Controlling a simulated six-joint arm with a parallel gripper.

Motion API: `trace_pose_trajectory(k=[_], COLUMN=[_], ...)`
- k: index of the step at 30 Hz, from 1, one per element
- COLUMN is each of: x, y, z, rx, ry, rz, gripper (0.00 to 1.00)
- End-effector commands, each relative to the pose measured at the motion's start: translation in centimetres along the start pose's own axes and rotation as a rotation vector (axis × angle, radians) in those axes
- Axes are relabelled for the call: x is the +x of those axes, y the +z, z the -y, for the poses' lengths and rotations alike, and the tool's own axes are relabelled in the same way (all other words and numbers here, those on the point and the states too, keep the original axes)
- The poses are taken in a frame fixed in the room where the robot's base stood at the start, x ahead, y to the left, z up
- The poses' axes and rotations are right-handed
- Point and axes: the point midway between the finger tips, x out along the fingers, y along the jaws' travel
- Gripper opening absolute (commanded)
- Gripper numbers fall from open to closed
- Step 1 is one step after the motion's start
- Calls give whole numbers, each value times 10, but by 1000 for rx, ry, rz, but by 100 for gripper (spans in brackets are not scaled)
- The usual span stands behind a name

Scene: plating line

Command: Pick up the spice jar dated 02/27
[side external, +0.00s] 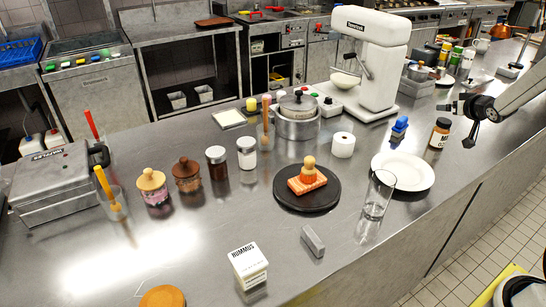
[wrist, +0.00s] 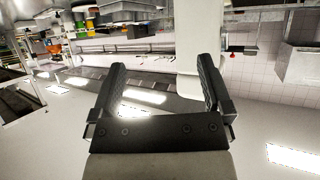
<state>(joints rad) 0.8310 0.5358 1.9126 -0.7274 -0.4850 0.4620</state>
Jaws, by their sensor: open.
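Several jars stand on the steel counter in the side external view: a pink-filled jar with a wooden lid (side external: 154,188), a brown one with a wooden lid (side external: 187,176), a dark one with a metal lid (side external: 217,163) and a pale one with a metal lid (side external: 247,153). A wooden lid (side external: 163,297) is cut off at the bottom edge. No date is legible. My gripper (side external: 455,123) is open and empty, raised near the brown bottle. Its fingers spread apart in the wrist view (wrist: 162,64), with no jar between them.
A black round board with food (side external: 293,201), a white plate (side external: 417,171), a clear glass (side external: 378,196), a lidded pot (side external: 297,127) and a stand mixer (side external: 375,55) stand between my gripper and the row of jars. A white box (side external: 248,262) stands in front.

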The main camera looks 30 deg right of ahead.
Motion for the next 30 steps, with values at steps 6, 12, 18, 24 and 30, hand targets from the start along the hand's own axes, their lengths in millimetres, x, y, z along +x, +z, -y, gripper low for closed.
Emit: trace_pose_trajectory(k=[6,12,18,24,30], x=[7,19,30,34,37], y=[6,28,50,56,55], z=[-44,-48,-47,-46,-46], rx=[28,33,32,30,29], ry=[-6,-15,-14,-13,-13], rz=[-70,-82,-83,-84,-84], gripper=[100,100,100,100,100])
